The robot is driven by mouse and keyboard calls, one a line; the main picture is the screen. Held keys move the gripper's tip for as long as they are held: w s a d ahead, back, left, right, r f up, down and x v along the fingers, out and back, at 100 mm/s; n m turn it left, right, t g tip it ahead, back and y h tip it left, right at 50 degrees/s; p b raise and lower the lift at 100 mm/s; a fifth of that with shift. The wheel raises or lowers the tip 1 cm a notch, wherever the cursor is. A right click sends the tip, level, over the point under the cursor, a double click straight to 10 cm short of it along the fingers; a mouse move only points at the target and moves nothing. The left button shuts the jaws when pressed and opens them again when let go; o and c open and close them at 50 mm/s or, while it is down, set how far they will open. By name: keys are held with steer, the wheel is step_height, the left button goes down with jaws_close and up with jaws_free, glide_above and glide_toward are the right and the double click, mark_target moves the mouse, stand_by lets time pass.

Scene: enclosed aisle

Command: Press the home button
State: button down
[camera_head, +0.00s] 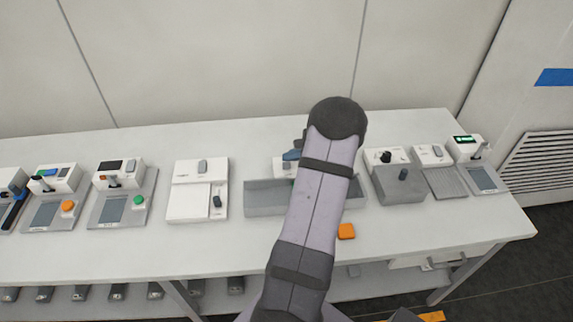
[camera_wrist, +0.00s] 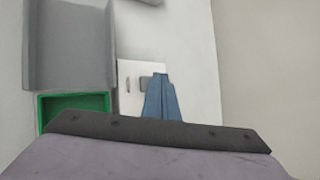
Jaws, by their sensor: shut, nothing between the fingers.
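My gripper (camera_wrist: 161,98) shows in the wrist view as blue fingers, closed together with nothing between them. Its tips are beside and partly over a small grey button (camera_wrist: 145,82) on a white panel (camera_wrist: 128,68). Contact between the tips and the button cannot be told. No label is readable, so I cannot tell whether this is the home button. In the head view, the blue gripper (camera_head: 291,155) is at a white device (camera_head: 282,168) on the table, mostly hidden behind my arm.
A grey open tray (camera_head: 262,198) stands in front of that device. The table (camera_head: 110,255) holds several other button and lever devices on both sides. An orange block (camera_head: 346,231) lies near the front edge. In the wrist view, a green-rimmed opening (camera_wrist: 75,97) lies at left.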

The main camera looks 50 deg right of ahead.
mark_target(289, 166)
steer(key=shift+f+b, duration=0.9)
steer(key=shift+b, duration=0.25)
stand_by(0.9)
steer(key=shift+r, duration=0.1)
stand_by(0.4)
steer(key=shift+r+p, duration=0.55)
steer(key=shift+r, duration=0.25)
steer(key=shift+r, duration=0.1)
steer(key=shift+r+p, duration=1.65)
steer(key=shift+r, duration=0.75)
